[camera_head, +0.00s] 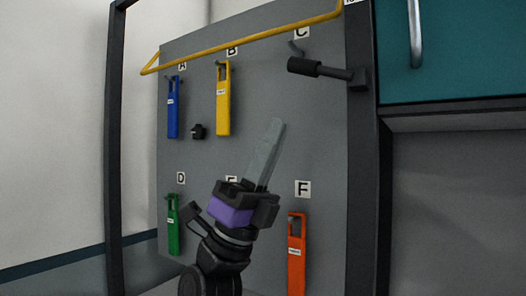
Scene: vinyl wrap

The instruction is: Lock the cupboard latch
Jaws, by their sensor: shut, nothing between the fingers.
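The teal cupboard (450,52) is at the upper right, with a vertical chrome handle (415,35) on its front. A black lever with a thick round grip (318,69) sticks out leftward, nearly level, from a dark block (358,79) on the post beside the cupboard. It looks like the latch; I cannot tell whether it is locked. My gripper (276,126) is below and left of the lever, apart from it in the picture. Its long grey fingers are shut, empty and point up and slightly right. My wrist hides part of the board behind.
A grey board (325,140) has lettered hooks. It carries blue (173,107), yellow (223,102), green (173,225) and orange (296,258) tags. A small black knob (197,131) and yellow rail (250,36) are there too. A dark post (363,200) stands right of the board.

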